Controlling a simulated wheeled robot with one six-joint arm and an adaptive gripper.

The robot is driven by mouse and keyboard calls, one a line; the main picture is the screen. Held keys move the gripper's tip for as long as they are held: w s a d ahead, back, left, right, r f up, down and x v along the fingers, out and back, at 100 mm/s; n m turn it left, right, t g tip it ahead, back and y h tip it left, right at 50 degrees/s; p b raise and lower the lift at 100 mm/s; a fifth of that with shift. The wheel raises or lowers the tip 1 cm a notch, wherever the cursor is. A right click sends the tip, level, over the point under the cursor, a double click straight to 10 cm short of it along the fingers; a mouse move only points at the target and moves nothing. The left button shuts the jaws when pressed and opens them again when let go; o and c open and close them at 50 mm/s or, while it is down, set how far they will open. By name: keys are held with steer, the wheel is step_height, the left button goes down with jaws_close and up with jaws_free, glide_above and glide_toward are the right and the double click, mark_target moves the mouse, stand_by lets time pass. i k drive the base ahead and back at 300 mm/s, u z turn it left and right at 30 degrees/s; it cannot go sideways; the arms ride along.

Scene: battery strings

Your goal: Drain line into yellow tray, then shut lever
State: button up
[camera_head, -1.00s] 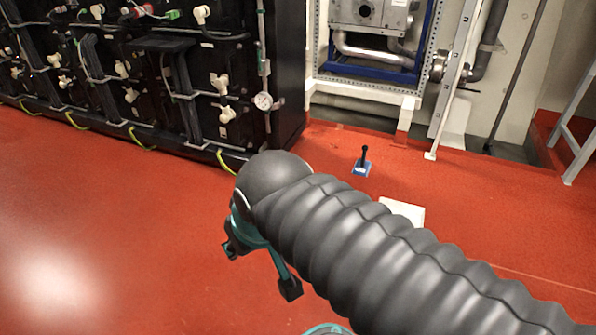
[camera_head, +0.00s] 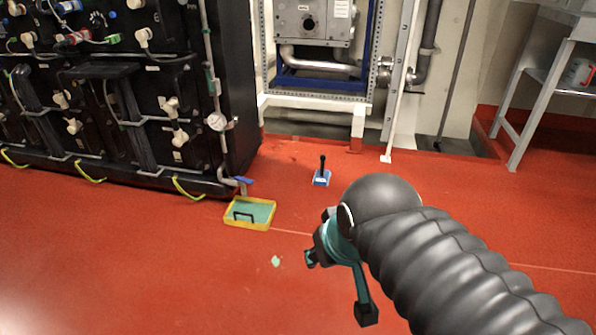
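The yellow tray (camera_head: 248,225) lies on the red floor at the foot of the black battery rack. Its inside shows a teal-green surface, and a black handle-shaped piece shows in it. A thin drain line (camera_head: 212,75) with a round gauge (camera_head: 216,122) runs down the rack's corner. A blue lever (camera_head: 243,180) sits at its low end, above the tray's back edge. My gripper (camera_head: 338,285) is right of the tray and in front of it, touching nothing visible. Its two dark fingertips are spread apart and nothing shows between them.
A blue block with a black upright handle (camera_head: 321,174) stands behind. The black battery rack (camera_head: 238,80) is at left, a grey-legged table (camera_head: 520,110) at right. Front-left floor is clear.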

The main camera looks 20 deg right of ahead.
mark_target(238, 178)
steer(key=z, duration=0.2)
steer(key=i, duration=1)
steer(key=u, duration=1.5)
